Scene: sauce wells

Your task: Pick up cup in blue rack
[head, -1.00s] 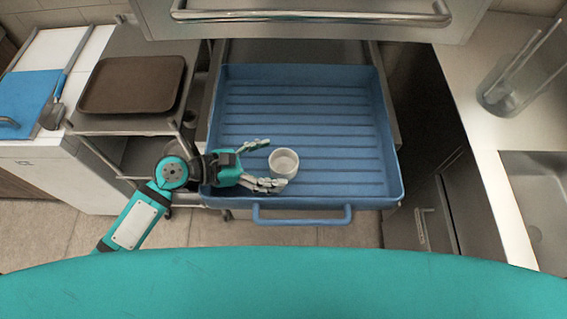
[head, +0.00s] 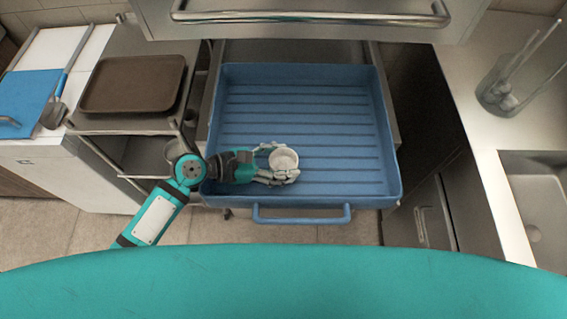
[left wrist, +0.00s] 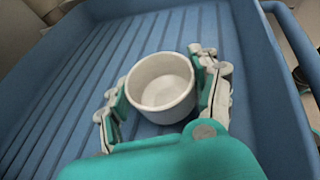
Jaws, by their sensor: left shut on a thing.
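A small white cup (head: 284,159) stands upright in the blue rack (head: 340,110), near its front left part. The cup also shows in the left wrist view (left wrist: 161,84), empty inside. My left gripper (head: 277,162) reaches in over the rack's left wall and is shut on the cup, with one finger on each side of it. In the left wrist view the fingers (left wrist: 160,92) flank the cup. I cannot tell whether the cup's base touches the rack floor. My right gripper is not in view.
The rack has a front handle (head: 302,220) and raised walls. A brown tray (head: 133,83) lies on a cart at the left, by a blue board (head: 25,95). A counter with a clear container (head: 500,92) and a sink (head: 542,205) is at the right. The rest of the rack is empty.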

